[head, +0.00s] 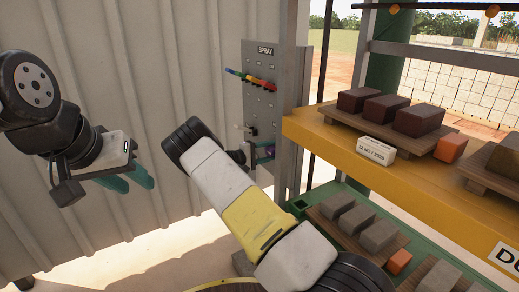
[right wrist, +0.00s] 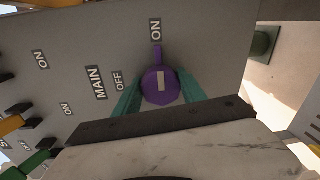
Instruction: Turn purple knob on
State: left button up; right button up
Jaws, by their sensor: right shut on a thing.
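The purple knob (right wrist: 161,86) is on the grey panel, in the middle of the right wrist view. It has a pale bar on its face, and its narrow purple end points at the ON label (right wrist: 156,30). The OFF label (right wrist: 118,81) is to its left, beside MAIN. My right gripper (right wrist: 160,97) has its teal fingers on both sides of the knob and is shut on it. In the head view the knob is small and partly hidden at the panel (head: 262,100). My left gripper (head: 141,184) is open and empty, away from the panel.
Other switches, orange (right wrist: 12,126) and green (right wrist: 30,162), are at the left of the right wrist view. A yellow shelf (head: 310,128) with dark blocks stands right of the panel, with grey blocks below. A corrugated wall is behind my left arm.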

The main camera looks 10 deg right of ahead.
jog(key=shift+s+a+f, duration=0.1)
jog(key=shift+s+f, duration=0.05)
jog(key=shift+f, duration=0.2)
jog(key=o, duration=1.2)
jog(key=shift+o, duration=0.6)
jog(key=shift+r, duration=0.15)
jog(key=v, duration=0.7)
jog(key=shift+a, duration=0.3)
